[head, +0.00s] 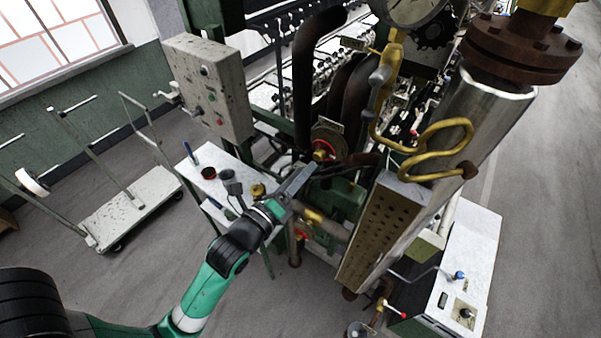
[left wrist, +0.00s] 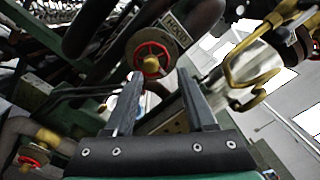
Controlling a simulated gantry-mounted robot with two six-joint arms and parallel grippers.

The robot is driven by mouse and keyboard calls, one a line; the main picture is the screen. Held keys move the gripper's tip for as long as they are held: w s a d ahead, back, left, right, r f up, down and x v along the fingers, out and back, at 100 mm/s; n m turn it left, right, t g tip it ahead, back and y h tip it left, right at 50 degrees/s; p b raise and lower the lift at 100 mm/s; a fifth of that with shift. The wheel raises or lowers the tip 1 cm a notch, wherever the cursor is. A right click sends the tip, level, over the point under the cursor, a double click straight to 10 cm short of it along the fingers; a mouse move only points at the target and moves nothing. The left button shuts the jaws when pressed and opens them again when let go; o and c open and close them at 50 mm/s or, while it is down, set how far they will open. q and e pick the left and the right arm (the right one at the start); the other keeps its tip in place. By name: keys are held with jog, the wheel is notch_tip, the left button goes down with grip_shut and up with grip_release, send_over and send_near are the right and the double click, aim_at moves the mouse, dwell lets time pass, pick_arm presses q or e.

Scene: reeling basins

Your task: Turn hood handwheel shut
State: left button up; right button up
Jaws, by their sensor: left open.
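A handwheel with a red rim and spokes (left wrist: 151,58) shows in the left wrist view, just beyond and between my fingertips. A small lettered plate (left wrist: 177,30) sits beside it; I cannot read it surely. In the head view the red-hubbed wheel (head: 322,151) is on the machine's front, by the dark curved pipes. My left gripper (head: 303,178) is open and empty, pointing at the wheel from below left. In the left wrist view its two fingers (left wrist: 160,92) stand apart, with no clear contact with the wheel. My right gripper is not in view.
A second red handwheel with brass fitting (left wrist: 34,158) is at lower left in the wrist view. A perforated metal box (head: 385,230) and yellow pipes (head: 440,135) stand right of my gripper. A grey control box (head: 208,85) and a cart (head: 130,208) are left.

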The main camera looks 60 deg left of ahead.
aim_at(316, 158)
pick_arm(q)
jog(key=shift+m, duration=0.5)
jog(key=w+a, duration=0.1)
jog(key=w+f+b, duration=0.1)
jog(key=w, duration=0.1)
jog(key=w+a, duration=0.1)
jog(key=w, duration=0.1)
jog(key=shift+a+f+b, duration=0.3)
jog(key=shift+a, duration=0.05)
jog(key=shift+w+a+r, duration=0.1)
jog(key=shift+w+a, duration=0.1)
jog(key=shift+w, duration=0.2)
grip_shut()
jog(key=shift+r+m+p, duration=0.3)
jog(key=shift+m+p, duration=0.65)
jog(key=shift+m, duration=0.05)
jog(key=shift+f+m, duration=0.3)
jog(key=shift+m, duration=1.9)
grip_release()
